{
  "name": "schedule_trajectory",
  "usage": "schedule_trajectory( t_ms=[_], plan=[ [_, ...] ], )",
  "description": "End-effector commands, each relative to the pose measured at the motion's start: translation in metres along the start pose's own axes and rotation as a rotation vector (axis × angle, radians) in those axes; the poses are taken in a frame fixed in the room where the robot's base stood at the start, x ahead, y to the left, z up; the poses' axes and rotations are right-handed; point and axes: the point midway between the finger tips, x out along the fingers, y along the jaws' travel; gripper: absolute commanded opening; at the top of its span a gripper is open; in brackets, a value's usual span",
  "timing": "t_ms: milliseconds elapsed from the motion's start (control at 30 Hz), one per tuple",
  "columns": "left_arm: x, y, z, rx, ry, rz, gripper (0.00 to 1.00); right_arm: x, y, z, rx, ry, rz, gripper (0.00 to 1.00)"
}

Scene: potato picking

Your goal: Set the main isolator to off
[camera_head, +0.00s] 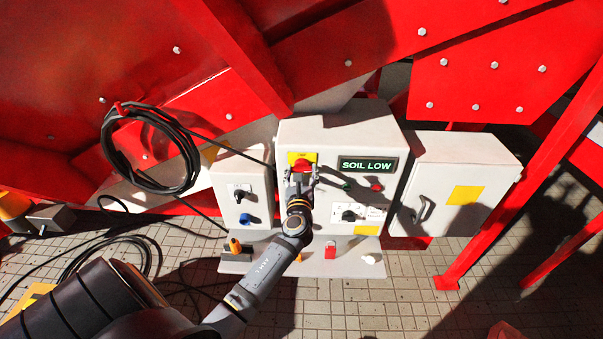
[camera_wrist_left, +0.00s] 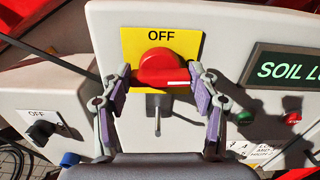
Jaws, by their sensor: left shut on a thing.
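The main isolator is a red rotary knob (camera_wrist_left: 160,64) on a yellow plate (camera_wrist_left: 130,42) marked OFF, on the front of the middle grey cabinet. It also shows in the head view (camera_head: 302,165), partly covered by my gripper. My left gripper (camera_head: 301,178) reaches it from below and is shut on the knob. In the left wrist view its fingers (camera_wrist_left: 165,80) stand one on each side of the knob. A short white mark shows on the knob's lower right. A grey lever or pin hangs below the plate. My right gripper is not in view.
A SOIL LOW display (camera_head: 367,165) sits right of the knob, with green and red buttons and a black selector (camera_head: 350,215) below. Grey boxes flank the cabinet; the left one has a black OFF switch (camera_wrist_left: 41,131). A coiled cable (camera_head: 150,150) hangs left. Red machine framing surrounds everything.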

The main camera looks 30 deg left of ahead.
Motion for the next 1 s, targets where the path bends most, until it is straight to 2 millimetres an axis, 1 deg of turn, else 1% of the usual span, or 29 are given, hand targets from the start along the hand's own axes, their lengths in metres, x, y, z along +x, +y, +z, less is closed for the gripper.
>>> schedule_trajectory(
  t_ms=[267,1000],
  plan=[
    [0.000,0.001,-0.003,-0.199,0.000,0.001,0.30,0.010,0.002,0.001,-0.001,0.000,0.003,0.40],
    [0.000,0.003,-0.005,-0.903,-0.001,0.000,0.30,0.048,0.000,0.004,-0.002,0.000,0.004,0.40]
  ],
)
